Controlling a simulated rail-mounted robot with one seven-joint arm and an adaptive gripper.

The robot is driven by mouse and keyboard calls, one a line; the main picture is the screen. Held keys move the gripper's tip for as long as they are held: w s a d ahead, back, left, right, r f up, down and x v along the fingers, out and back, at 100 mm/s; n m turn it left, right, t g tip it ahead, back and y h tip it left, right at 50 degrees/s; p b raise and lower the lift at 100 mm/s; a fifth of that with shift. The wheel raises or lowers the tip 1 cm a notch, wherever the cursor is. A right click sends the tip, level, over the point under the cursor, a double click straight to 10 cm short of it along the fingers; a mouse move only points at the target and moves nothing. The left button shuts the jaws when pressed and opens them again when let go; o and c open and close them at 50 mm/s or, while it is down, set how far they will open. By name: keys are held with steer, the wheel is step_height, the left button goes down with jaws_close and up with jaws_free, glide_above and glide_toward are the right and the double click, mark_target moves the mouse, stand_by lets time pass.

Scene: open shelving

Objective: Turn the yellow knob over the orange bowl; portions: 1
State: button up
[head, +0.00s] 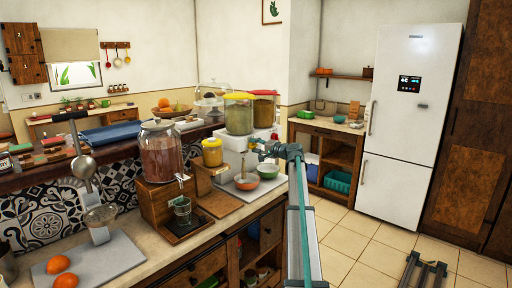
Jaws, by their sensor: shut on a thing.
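A clear dispenser with a yellow lid (238,97) and greenish-brown contents stands beside a red-lidded dispenser (265,93), both on a white base (236,142). The orange bowl (246,183) sits on a grey mat below the yellow-lidded dispenser. A thin brown upright streak or stick shows above it; I cannot tell which. My gripper (257,146) is at the front of the dispensers, shut on the yellow knob, which its fingers hide from this view.
A large jar (161,152) on a wooden stand (152,205) and a small yellow-lidded jar (212,152) stand to the left. The floor (345,240) on the right is mostly clear.

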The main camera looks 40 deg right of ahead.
stand_by(0.4)
steer(key=o, duration=1.1)
steer(key=shift+o, duration=0.2)
steer(key=s+d+r, duration=0.1)
steer(key=s+d, duration=0.1)
steer(key=s, duration=0.9)
steer(key=shift+s, duration=0.4)
steer(key=shift+d, duration=0.1)
